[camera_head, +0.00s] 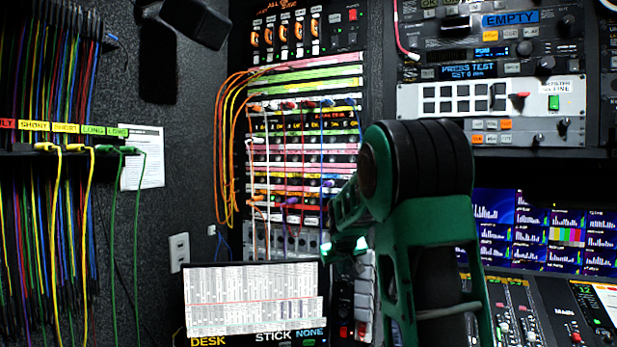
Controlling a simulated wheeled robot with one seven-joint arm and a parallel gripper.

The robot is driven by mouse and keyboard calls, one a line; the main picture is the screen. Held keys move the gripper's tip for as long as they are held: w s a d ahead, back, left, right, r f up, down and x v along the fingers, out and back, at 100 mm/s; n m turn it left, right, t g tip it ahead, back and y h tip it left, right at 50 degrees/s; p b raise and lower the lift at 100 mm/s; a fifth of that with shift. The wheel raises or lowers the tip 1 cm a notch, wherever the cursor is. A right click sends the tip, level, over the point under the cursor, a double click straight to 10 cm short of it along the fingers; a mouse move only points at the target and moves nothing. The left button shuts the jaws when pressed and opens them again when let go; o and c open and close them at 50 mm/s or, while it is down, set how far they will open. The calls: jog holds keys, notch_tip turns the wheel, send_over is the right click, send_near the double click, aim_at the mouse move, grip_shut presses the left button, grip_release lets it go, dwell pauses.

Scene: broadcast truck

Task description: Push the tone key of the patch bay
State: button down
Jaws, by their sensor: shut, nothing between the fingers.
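The patch bay (262,171) is a tall rack panel in the middle of the head view, with pink, yellow and green label strips and rows of jacks. Orange, yellow, red and white cords are plugged into it. My gripper (345,246) is shut and empty, at the lower right edge of the patch bay, near its grey bottom row (280,237). I cannot tell whether it touches the panel. No label reading tone is legible, so I cannot pick out the tone key. My green arm covers the area right of the patch bay.
A monitor (252,300) with a printed sheet stands below the patch bay. Patch cords (58,200) hang on the left wall. A white button panel (484,100) and blue screens (545,232) are on the right. A mixing desk (520,315) is lower right.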

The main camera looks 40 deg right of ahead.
jog(key=shift+d, duration=0.15)
dwell(0.4)
jog(key=shift+w+d+r, duration=0.1)
jog(key=shift+d, duration=0.15)
dwell(0.4)
jog(key=shift+s+a, duration=0.25)
jog(key=shift+a, duration=0.1)
jog(key=s+a, duration=0.3)
jog(key=a, duration=0.2)
dwell(0.5)
jog(key=shift+s+a, duration=0.1)
dwell(0.3)
